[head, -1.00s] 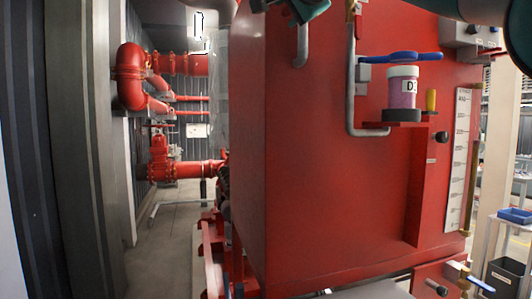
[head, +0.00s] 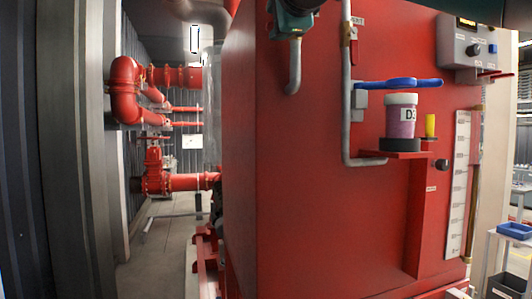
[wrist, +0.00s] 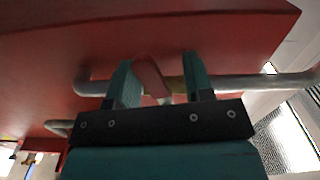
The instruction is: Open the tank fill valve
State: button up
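The fill valve shows in the wrist view as a red lever (wrist: 150,77) with a brass-coloured body (wrist: 178,85) on a grey pipe (wrist: 245,83). My gripper (wrist: 160,75) has its two teal fingers apart, one on each side of the lever. I see space between lever and fingers, so it does not look clamped. In the head view my teal gripper (head: 291,22) is at the top edge, over the upper end of a grey pipe with a curved end (head: 293,75) on the red tank (head: 300,190). There it hides the valve.
A second pipe (head: 346,110) with a small red handle (head: 354,32) runs down the tank to the right. A blue handle (head: 400,84) sits above a labelled jar (head: 401,118) on a red shelf. A control box (head: 470,45) is at upper right.

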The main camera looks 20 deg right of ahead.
jog(key=s+b, duration=0.4)
jog(key=s, duration=1.3)
jog(key=w+a+f+n+g+y+b, duration=0.1)
jog(key=w+a+f+n+y+b, duration=0.2)
jog(key=f+n, duration=0.4)
jog(key=w+a+f+n+g+y+b, duration=0.1)
jog(key=w+a+f+n+g, duration=0.3)
jog(key=f, duration=0.6)
notch_tip(320, 180, down, 22)
jog(key=s+a+n+g+b, duration=0.1)
jog(key=s+n+g+b, duration=0.1)
jog(key=n, duration=0.5)
jog(key=shift+a+r+g+b, duration=0.15)
jog(key=shift+a+g+b, duration=0.3)
jog(key=shift+g, duration=0.35)
